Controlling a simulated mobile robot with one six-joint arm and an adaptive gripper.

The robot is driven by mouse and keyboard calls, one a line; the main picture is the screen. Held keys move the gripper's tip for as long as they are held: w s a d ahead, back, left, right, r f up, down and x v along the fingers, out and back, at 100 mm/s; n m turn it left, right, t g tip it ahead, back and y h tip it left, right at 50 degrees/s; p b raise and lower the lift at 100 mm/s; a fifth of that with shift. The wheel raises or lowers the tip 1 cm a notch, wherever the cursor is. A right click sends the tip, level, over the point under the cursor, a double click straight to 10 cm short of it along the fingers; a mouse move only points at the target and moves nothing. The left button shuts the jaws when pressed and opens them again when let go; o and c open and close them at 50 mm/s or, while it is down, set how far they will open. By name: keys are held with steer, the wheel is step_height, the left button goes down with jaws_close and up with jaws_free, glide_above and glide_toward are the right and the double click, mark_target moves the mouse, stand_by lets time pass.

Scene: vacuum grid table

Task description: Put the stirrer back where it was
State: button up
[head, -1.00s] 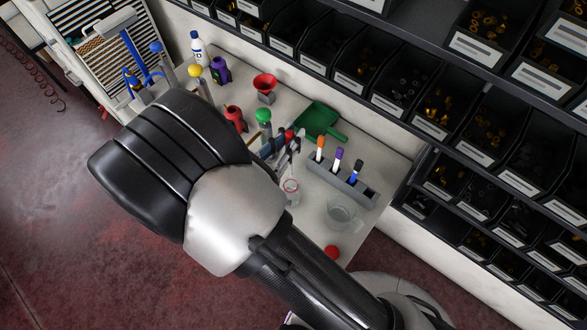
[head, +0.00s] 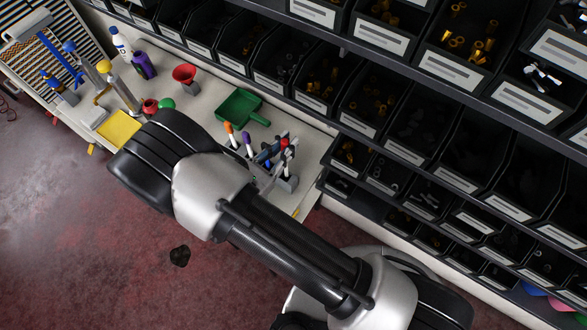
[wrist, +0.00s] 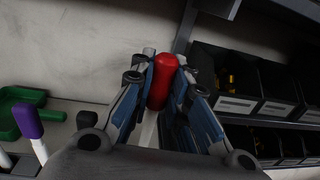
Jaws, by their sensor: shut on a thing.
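The stirrer, with a red handle (wrist: 162,82) and a pale shaft below it, is between my gripper's fingers in the wrist view (wrist: 163,95). My gripper is shut on it. In the head view, the red handle (head: 285,142) shows at my gripper (head: 272,158), which is over the right end of the grey marker rack (head: 290,184). The stirrer's lower end is hidden, so I cannot tell whether it touches the rack or table.
Orange-capped (head: 229,128) and purple-capped (head: 248,138) markers stand just left of my gripper. A green dustpan (head: 240,108) lies behind them. Shelves of black bins (head: 370,105) rise close behind and right. A red funnel (head: 184,74) and bottles stand farther left.

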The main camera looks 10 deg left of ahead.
steer(key=f, duration=0.3)
steer(key=shift+a+b, duration=0.25)
steer(key=shift+b, duration=0.05)
steer(key=shift+d+f+b, duration=0.1)
steer(key=shift+f+b, duration=0.35)
steer(key=shift+f, duration=1.6)
steer(key=shift+f, duration=0.2)
steer(key=o, duration=0.8)
steer(key=shift+o, duration=0.2)
steer(key=shift+r, duration=0.15)
steer(key=v, duration=1.2)
steer(key=shift+p, duration=0.45)
